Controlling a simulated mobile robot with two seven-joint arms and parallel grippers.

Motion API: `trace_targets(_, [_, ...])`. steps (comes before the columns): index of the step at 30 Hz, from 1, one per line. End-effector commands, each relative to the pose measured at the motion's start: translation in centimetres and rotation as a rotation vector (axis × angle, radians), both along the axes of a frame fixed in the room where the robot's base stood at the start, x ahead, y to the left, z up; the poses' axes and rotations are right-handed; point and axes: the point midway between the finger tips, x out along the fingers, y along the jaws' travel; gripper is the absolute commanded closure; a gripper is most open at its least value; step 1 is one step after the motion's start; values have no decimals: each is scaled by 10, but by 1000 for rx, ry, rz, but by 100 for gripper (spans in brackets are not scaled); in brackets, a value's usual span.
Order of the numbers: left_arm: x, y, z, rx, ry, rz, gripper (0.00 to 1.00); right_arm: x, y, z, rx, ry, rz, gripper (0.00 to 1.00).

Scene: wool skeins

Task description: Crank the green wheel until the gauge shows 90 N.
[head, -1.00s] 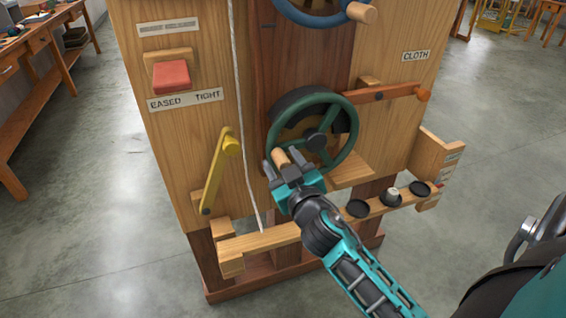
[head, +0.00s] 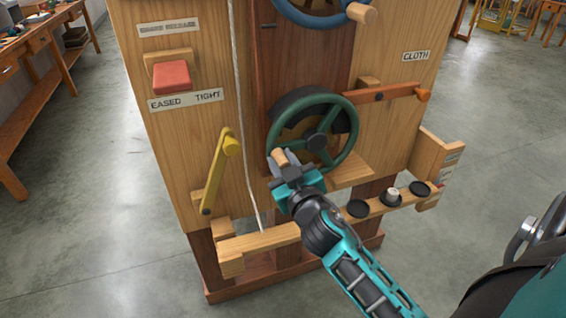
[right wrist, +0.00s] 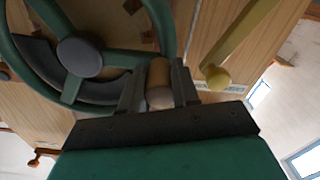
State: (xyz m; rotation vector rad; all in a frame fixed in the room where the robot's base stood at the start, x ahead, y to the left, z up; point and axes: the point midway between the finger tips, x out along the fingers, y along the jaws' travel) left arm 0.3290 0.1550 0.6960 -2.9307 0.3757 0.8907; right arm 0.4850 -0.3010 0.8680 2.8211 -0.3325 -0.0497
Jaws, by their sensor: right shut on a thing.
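The green wheel (head: 351,138) is on the front of the wooden machine, with a dark hub and spokes. Its wooden crank handle (head: 279,157) is at the wheel's lower left. My right gripper (head: 283,164) is shut on this handle. In the right wrist view the handle (right wrist: 159,76) lies between the two dark fingers (right wrist: 158,88), and part of the green wheel (right wrist: 110,59) shows beside it. No gauge dial or reading shows in these frames. My left gripper is not in view.
A blue wheel (head: 292,12) is above. A yellow lever (head: 216,180) is left of the green wheel and an orange-ended lever (head: 390,93) right. A red block (head: 171,76) sits above the EASED/TIGHT label. A wooden rail (head: 262,241) runs below, with dark discs (head: 357,208).

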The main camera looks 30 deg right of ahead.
Motion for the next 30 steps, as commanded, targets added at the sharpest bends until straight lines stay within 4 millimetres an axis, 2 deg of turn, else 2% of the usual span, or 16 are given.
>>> trace_targets(4, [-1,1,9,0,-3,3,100,-1,-1,9,98,-17,-4,100])
trace_targets(12, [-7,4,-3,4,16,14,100,-1,-1,9,113,-24,-3,100])
trace_targets(13, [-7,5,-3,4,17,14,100,0,-1,9,113,-24,-3,69])
trace_targets(18, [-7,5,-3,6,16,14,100,0,-1,10,110,-26,-2,52])
trace_targets(21, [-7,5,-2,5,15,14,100,0,-1,10,110,-26,-2,44])
trace_targets(30, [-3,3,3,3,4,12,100,0,-1,10,108,-25,-1,44])
